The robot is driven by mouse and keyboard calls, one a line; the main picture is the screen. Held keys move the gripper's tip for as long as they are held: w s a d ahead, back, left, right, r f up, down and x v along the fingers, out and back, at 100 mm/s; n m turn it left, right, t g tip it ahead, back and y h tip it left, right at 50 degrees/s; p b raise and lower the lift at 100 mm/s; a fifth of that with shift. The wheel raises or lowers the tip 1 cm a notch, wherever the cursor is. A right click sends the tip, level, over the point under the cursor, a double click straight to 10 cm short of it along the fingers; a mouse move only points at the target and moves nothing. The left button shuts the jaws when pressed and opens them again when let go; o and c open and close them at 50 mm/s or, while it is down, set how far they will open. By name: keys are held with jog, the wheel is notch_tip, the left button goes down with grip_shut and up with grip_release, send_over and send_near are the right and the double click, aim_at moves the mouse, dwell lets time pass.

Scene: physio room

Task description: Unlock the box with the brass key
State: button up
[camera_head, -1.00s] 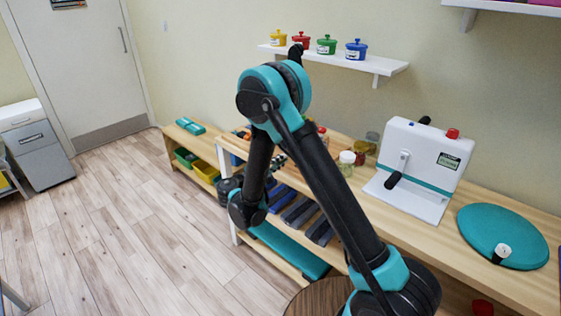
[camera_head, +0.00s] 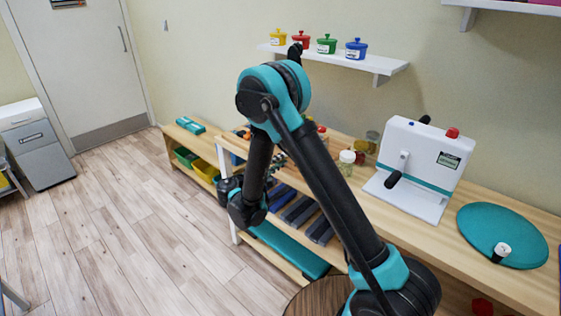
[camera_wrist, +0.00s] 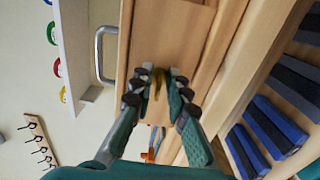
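In the wrist view my gripper (camera_wrist: 158,84) has its two fingertips closed in on a small brass-coloured piece, which looks like the brass key (camera_wrist: 157,78). Its far end is hard to make out. Just beyond the fingertips is a pale wooden surface with raised edges, which looks like the box (camera_wrist: 150,35). I cannot see a keyhole, nor whether the key touches the wood. In the head view my arm hides the fingertips and the key, and the box cannot be told apart there.
A metal handle (camera_wrist: 100,54) stands left of the wood in the wrist view. Dark and blue blocks (camera_wrist: 270,125) lie to the right.

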jog(key=shift+o, duration=0.5)
jog(key=v, duration=1.2)
jog(key=shift+a, duration=0.1)
